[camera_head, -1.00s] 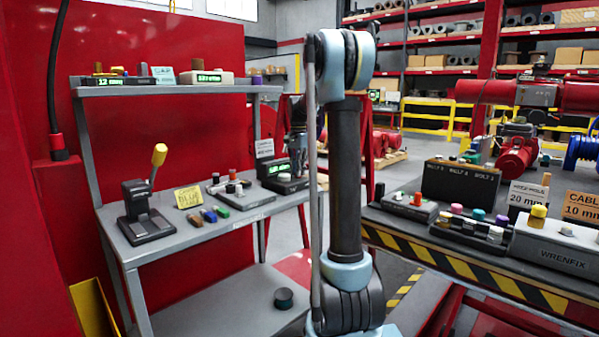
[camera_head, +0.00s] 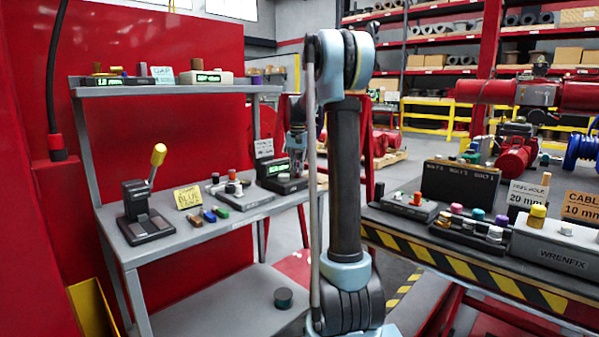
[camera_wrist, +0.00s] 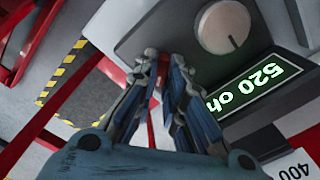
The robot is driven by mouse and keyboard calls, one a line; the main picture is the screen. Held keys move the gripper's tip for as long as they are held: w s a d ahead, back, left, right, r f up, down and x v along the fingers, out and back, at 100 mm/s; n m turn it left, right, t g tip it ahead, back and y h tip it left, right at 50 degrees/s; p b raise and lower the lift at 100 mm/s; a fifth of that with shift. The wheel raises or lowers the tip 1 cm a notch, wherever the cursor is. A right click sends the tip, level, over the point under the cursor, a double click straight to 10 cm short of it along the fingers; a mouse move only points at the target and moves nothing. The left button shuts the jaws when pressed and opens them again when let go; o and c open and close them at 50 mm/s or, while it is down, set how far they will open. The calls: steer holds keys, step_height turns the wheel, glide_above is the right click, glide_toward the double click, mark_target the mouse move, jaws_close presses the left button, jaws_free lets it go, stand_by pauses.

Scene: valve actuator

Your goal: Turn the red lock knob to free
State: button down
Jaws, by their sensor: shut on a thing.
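My gripper (camera_wrist: 165,65) is at the front edge of a grey box with a pale round dial (camera_wrist: 224,27) and a green display reading about "520 oh" (camera_wrist: 258,88) in the wrist view. In the head view my gripper (camera_head: 297,143) is partly behind my arm, above the display box (camera_head: 284,178) on the left bench. A small red-topped knob (camera_head: 232,174) stands on a panel left of it. Another orange-red knob (camera_head: 417,198) is on the right bench. I cannot tell which is the lock knob.
The left bench (camera_head: 165,252) also carries a black lever stand (camera_head: 146,222), a yellow card (camera_head: 187,197) and several small coloured blocks. The right bench has a striped edge (camera_head: 470,272) and several devices. A black puck (camera_head: 284,298) lies on the lower shelf.

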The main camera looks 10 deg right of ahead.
steer(key=n, duration=0.5)
steer(key=shift+s+a+n, duration=0.1)
steer(key=shift+a+n, duration=0.1)
steer(key=shift+n, duration=0.1)
steer(key=n, duration=0.5)
steer(key=shift+d, duration=0.1)
steer(key=shift+n, duration=0.3)
steer(key=shift+d, duration=0.1)
steer(key=c, duration=1.7)
jaws_free()
steer(key=shift+o, duration=0.2)
